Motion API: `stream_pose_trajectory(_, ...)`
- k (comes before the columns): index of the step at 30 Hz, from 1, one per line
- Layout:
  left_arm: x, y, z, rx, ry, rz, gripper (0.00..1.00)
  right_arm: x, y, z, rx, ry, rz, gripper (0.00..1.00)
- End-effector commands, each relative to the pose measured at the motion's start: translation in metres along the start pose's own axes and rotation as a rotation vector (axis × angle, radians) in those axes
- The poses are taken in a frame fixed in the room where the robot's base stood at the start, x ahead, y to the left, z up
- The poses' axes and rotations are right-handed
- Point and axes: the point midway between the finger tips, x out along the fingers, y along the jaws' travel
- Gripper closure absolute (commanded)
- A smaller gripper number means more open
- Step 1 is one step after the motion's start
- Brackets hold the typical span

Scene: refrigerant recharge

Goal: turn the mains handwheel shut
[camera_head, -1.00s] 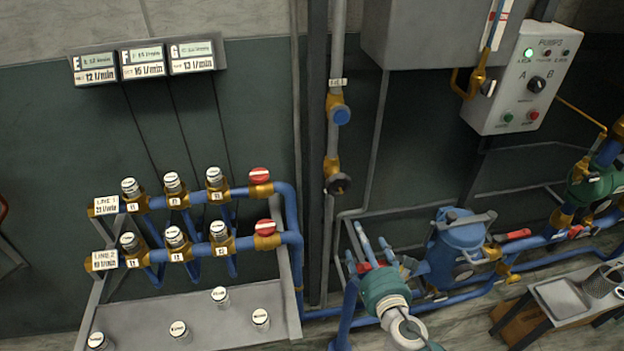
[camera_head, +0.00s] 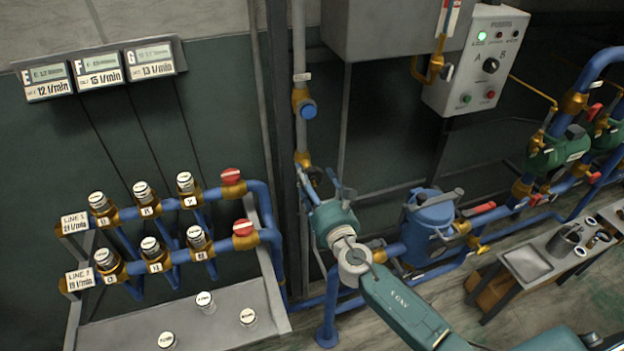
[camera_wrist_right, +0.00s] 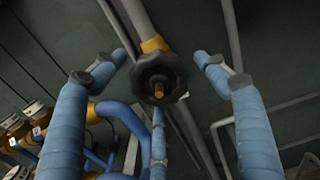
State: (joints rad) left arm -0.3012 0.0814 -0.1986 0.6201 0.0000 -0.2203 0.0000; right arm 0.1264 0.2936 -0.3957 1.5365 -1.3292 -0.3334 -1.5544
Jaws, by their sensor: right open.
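A black handwheel (camera_wrist_right: 160,78) with a brass hub sits on a grey vertical pipe in the right wrist view, between my spread fingers. In the head view it is mostly hidden behind my right gripper (camera_head: 318,176), at the pipe's lower brass fitting (camera_head: 302,158). My right gripper is open, its blue fingers around the wheel's line of sight and apart from its rim in the wrist view (camera_wrist_right: 160,70). My left gripper is not in view.
Left stands a manifold with red-capped valves (camera_head: 231,176) over a grey shelf (camera_head: 240,312). A blue tank (camera_head: 430,222) and blue pipes stand to the right. A grey control box (camera_head: 477,62) hangs above. A small table (camera_head: 528,262) is at the lower right.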

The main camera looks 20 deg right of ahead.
Motion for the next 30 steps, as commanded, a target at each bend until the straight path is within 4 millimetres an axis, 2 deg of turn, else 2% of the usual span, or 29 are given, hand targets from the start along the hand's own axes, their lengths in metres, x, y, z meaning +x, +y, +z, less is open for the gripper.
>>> stream_pose_trajectory(9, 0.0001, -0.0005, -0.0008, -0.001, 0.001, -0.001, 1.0, 0.0035, -0.0002, 0.0002, 0.001, 0.0, 0.0, 0.27)
stream_pose_trajectory(11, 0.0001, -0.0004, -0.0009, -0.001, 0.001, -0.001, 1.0, 0.0035, -0.0002, 0.0002, 0.001, 0.0, 0.0, 0.37)
stream_pose_trajectory(16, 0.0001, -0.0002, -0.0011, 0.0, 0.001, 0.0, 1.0, 0.0033, -0.0003, 0.0, 0.001, 0.0, -0.001, 0.71)
stream_pose_trajectory(25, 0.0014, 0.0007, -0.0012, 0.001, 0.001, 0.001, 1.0, 0.003, -0.0005, -0.0012, 0.02, 0.001, -0.001, 0.72)
stream_pose_trajectory(30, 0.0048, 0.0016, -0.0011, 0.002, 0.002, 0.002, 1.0, 0.0029, -0.0006, -0.0023, 0.086, 0.002, -0.002, 0.72)
